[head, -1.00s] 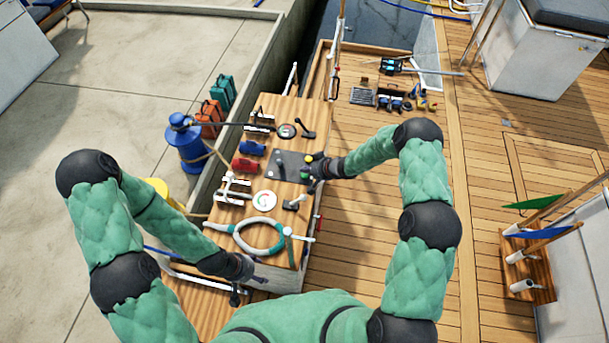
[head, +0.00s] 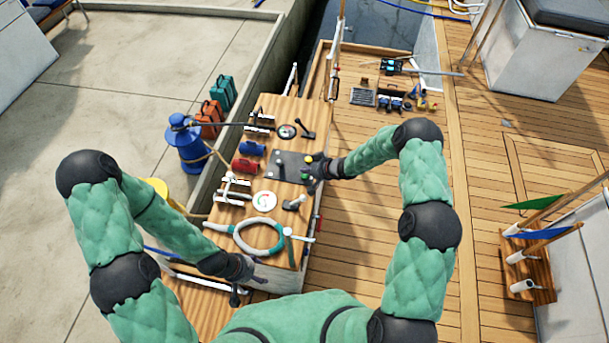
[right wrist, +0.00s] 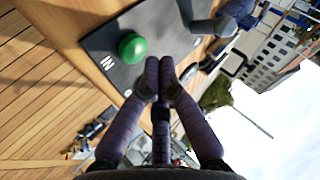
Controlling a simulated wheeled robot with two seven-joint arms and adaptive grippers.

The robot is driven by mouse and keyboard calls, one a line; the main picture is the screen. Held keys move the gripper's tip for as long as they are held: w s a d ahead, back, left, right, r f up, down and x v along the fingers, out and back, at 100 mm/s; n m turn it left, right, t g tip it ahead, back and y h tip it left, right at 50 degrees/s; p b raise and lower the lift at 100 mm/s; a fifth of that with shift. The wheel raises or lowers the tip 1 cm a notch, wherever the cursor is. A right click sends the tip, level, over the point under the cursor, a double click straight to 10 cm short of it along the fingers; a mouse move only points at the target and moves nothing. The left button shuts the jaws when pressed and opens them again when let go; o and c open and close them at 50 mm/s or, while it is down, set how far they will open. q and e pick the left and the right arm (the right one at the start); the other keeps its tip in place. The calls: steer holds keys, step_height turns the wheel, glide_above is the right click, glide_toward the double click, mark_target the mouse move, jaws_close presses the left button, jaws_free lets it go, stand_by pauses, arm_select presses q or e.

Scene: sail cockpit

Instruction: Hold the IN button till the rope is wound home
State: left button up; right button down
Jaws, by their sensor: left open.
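The green IN button (head: 305,176) sits on a dark panel (head: 285,166) on the wooden console. In the right wrist view the round green button (right wrist: 132,47) stands beside the white "IN" lettering. My right gripper (right wrist: 165,62) has its two fingers together and nothing between them. Its tips appear just beside the green button, over the panel edge, not on the button; their height above it is hard to judge. In the head view my right gripper (head: 316,172) is at the panel's right side. My left gripper (head: 258,279) is open near the console's front left.
A yellow button (head: 308,159) is on the same panel. The blue bollard (head: 190,145) stands left of the console.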

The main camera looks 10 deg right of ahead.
steer(key=shift+f, duration=0.2)
steer(key=shift+f, duration=0.2)
